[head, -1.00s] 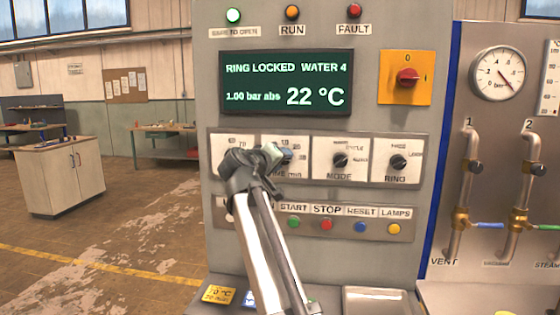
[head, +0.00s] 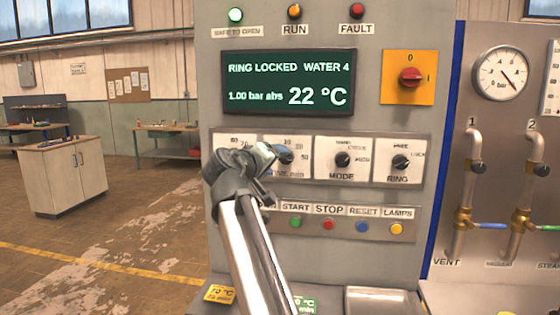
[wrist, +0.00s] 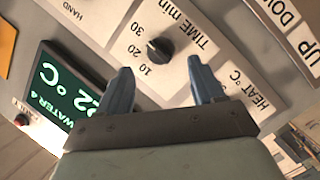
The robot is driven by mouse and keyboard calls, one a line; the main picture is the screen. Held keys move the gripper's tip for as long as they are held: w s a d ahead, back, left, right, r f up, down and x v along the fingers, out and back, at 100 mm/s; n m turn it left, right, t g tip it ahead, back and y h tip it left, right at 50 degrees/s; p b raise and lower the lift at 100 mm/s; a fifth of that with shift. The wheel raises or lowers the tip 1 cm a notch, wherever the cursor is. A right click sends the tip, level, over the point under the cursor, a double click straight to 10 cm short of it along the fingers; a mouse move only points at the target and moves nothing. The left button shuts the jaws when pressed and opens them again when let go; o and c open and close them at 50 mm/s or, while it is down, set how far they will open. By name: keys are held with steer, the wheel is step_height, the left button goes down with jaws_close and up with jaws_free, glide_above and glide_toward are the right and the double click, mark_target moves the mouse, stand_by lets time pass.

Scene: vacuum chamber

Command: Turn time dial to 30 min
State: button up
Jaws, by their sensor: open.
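The time dial is a small black knob on a white plate marked TIME min; it shows in the wrist view (wrist: 160,48) with the numbers 10, 20 and 30 around it. A pale mark on the knob seems to face the 20 side, but it is too small to be sure. In the head view the time dial (head: 284,154) is partly covered by my gripper (head: 265,154). In the wrist view my gripper (wrist: 164,80) is open and empty. Its two blue-grey fingers point toward the time plate, apart from the knob, one to each side below it.
The heat plate (wrist: 245,85) adjoins the time plate; its knob is hidden. Mode (head: 342,159) and ring (head: 400,162) dials sit to the right. The button row (head: 328,224) lies below, the display (head: 287,82) above. A red switch (head: 410,77) is at upper right.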

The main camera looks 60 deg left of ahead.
steer(key=v, duration=0.8)
steer(key=shift+d, duration=0.1)
stand_by(0.3)
